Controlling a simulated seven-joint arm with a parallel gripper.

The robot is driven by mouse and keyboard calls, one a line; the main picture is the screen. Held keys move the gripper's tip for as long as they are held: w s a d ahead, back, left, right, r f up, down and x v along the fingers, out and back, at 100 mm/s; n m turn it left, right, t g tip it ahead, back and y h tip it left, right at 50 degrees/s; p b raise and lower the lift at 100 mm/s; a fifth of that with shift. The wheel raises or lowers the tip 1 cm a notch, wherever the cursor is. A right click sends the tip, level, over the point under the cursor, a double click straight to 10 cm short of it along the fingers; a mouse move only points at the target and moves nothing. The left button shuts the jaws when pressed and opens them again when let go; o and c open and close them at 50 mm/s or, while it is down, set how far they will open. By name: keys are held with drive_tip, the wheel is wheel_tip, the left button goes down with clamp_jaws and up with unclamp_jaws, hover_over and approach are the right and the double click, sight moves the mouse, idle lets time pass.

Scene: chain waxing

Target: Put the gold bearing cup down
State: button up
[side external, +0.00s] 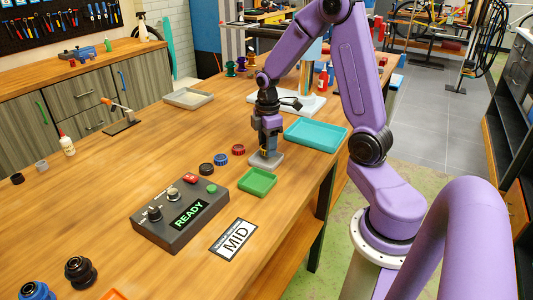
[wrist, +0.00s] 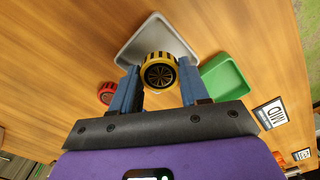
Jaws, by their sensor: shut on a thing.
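The gold bearing cup (wrist: 160,72) is between the two blue fingers of my gripper (wrist: 158,88) in the wrist view, yellow-rimmed with a dark spoked face. My gripper (side external: 267,150) is shut on it. In the side view the fingers point down over a small grey tray (side external: 268,164), and only a sliver of yellow shows between them. The grey tray also shows behind the cup in the wrist view (wrist: 137,50). I cannot tell whether the cup touches the tray.
A green tray (side external: 257,182) is just in front of the grey one; a teal tray (side external: 316,135) is to its right. Red (side external: 238,149), blue (side external: 221,159) and black (side external: 206,168) cups stand left. A READY control box (side external: 180,211) and MID card (side external: 233,238) lie nearer.

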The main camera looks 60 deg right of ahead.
drive_tip(key=shift+w+d+f, duration=0.1)
drive_tip(key=shift+w+f, duration=0.1)
drive_tip(key=shift+f, duration=1.65)
drive_tip(key=shift+f, duration=0.1)
drive_tip(key=o, duration=0.8)
